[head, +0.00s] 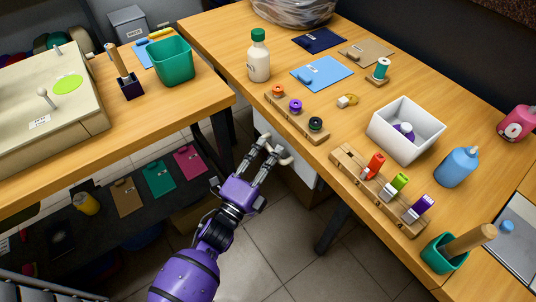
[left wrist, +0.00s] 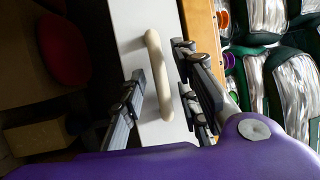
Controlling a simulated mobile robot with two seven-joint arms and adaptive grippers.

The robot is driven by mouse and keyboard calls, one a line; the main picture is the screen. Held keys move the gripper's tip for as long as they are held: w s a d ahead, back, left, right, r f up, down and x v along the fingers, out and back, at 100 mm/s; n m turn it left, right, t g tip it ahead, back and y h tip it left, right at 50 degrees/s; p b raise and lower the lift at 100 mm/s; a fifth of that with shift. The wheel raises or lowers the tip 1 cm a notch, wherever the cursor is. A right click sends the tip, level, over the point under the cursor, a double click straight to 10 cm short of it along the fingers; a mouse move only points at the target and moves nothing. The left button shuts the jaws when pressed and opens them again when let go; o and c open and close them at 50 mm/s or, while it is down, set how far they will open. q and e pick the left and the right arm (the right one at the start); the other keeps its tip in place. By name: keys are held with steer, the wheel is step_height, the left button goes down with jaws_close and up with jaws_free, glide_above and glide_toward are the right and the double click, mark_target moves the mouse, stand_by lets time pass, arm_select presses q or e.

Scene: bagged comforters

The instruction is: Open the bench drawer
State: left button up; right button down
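The bench drawer has a white front (left wrist: 128,28) with a beige bar handle (left wrist: 158,75), seen close up in the left wrist view. In the head view the white drawer unit (head: 303,190) hangs under the right-hand wooden bench, and the drawer looks shut. My left gripper (head: 272,142) is at the drawer front, below the bench edge. In the left wrist view its fingers (left wrist: 158,62) are spread, one on each side of the handle, with gaps visible. In the head view the fingers partly cover the handle. My right gripper is not in view.
The bench top (head: 220,45) holds a bottle (head: 259,62), a spool rack (head: 297,118), a marker rack (head: 350,168) and a white bin (head: 407,125) near the drawer. A dark bench leg (head: 331,228) stands right of my arm. Tiled floor (head: 290,255) is open below.

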arm_select(q)
jaws_close()
steer(key=shift+a, duration=0.1)
steer(key=s+a+p, duration=0.2)
steer(key=s+a, duration=0.9)
steer(key=a, duration=0.4)
steer(key=shift+s+a, duration=0.3)
steer(key=shift+a, duration=0.05)
steer(key=shift+f, duration=0.1)
steer(key=shift+o, duration=0.7)
jaws_free()
